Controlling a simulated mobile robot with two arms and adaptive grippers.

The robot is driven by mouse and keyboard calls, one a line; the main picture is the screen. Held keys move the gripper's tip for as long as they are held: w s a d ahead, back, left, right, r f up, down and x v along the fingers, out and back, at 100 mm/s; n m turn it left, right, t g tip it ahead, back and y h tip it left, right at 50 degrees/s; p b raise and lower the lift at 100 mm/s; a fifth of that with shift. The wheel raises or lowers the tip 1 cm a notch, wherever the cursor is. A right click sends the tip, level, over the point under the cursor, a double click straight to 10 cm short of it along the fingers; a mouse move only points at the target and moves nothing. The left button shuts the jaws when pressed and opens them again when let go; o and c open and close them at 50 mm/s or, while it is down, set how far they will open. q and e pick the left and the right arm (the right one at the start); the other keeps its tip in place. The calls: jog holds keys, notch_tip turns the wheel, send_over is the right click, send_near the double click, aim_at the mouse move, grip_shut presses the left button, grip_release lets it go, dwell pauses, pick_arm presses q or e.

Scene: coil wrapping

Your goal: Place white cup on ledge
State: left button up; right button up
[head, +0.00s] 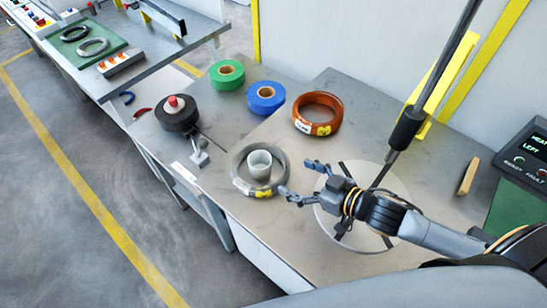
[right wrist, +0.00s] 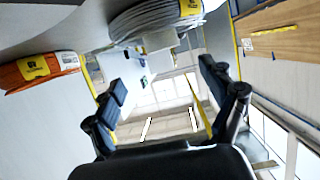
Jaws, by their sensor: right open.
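The white cup (head: 259,162) stands upright inside the ring of a grey coil (head: 240,184) on the metal table (head: 236,205) in the head view. My right gripper (head: 297,177) is open and empty, just right of the coil and apart from the cup. In the right wrist view my right gripper (right wrist: 165,88) shows its two fingers spread, with the grey coil (right wrist: 150,22) beyond them at the top. I cannot make out the cup clearly there. I cannot tell which surface is the ledge. My left gripper is not in view.
An orange-brown coil (head: 337,127), a blue tape roll (head: 266,97), a green tape roll (head: 227,73) and a black spool (head: 177,118) stand behind. A round plate (head: 328,219) lies under my right arm. A control box (head: 524,160) is at right.

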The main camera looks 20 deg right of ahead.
aim_at(253, 158)
jog(key=x, duration=0.3)
jog(key=shift+w+a+r+p, duration=0.15)
jog(key=shift+w+a+p, duration=0.15)
jog(key=shift+a, duration=0.25)
jog(key=x, duration=0.2)
jog(key=shift+w, duration=0.25)
jog(key=shift+f+p+x, duration=0.2)
jog(key=shift+p+x, duration=0.15)
jog(key=shift+x, duration=0.65)
jog(key=shift+w+a, duration=0.15)
jog(key=shift+w, duration=0.05)
jog(key=p+x, duration=0.1)
jog(key=x, duration=0.2)
jog(key=shift+w+p, duration=0.15)
jog(key=shift+p, duration=0.15)
jog(key=shift+w+a+f, duration=0.35)
jog(key=shift+w+a, duration=0.05)
jog(key=shift+w, duration=0.05)
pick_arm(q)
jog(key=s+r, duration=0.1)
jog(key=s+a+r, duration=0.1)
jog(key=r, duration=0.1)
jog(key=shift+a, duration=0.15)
pick_arm(e)
jog(key=shift+c, duration=0.5)
